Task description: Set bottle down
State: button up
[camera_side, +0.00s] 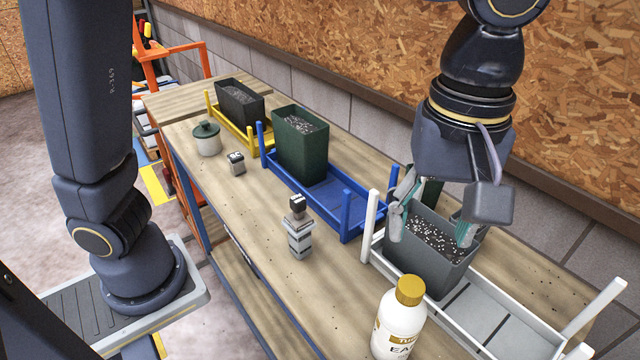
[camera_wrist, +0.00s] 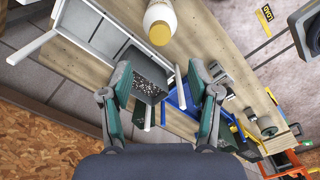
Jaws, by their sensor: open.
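A white bottle (camera_side: 396,330) with a yellow-gold cap (camera_side: 410,291) and a partly visible label stands upright on the workbench at the front, beside the white tray. Its base is cut off by the picture's lower edge. The bottle also shows at the top of the wrist view (camera_wrist: 161,14), cap toward the camera. My gripper (camera_side: 432,224) is open and apart from the bottle, farther back over a grey bin (camera_side: 420,268). Its green-padded fingers also show in the wrist view (camera_wrist: 162,85), with nothing held between them. Whether they touch the bin is unclear.
The grey bin holds speckled soil and stands in the white tray (camera_side: 515,335), whose corner posts stick up. A green bin (camera_side: 300,155) stands in a blue tray (camera_side: 350,228), a dark bin (camera_side: 240,102) in a yellow one. A small grey device (camera_side: 299,240) stands on the bench.

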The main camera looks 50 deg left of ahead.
jog(key=a+r+m+t, duration=0.1)
jog(key=a+r+m, duration=0.15)
jog(key=a, duration=0.65)
jog(key=s+a+f+m+t, duration=0.2)
jog(key=s+a+m, duration=0.1)
jog(key=a, duration=0.6)
jog(key=s+a+f+m+t, duration=0.2)
jog(key=s+a, duration=0.3)
jog(key=a, duration=0.5)
jog(key=shift+a+m+t, duration=0.25)
jog(key=shift+m+t, duration=0.05)
jog(key=shift+m, duration=0.45)
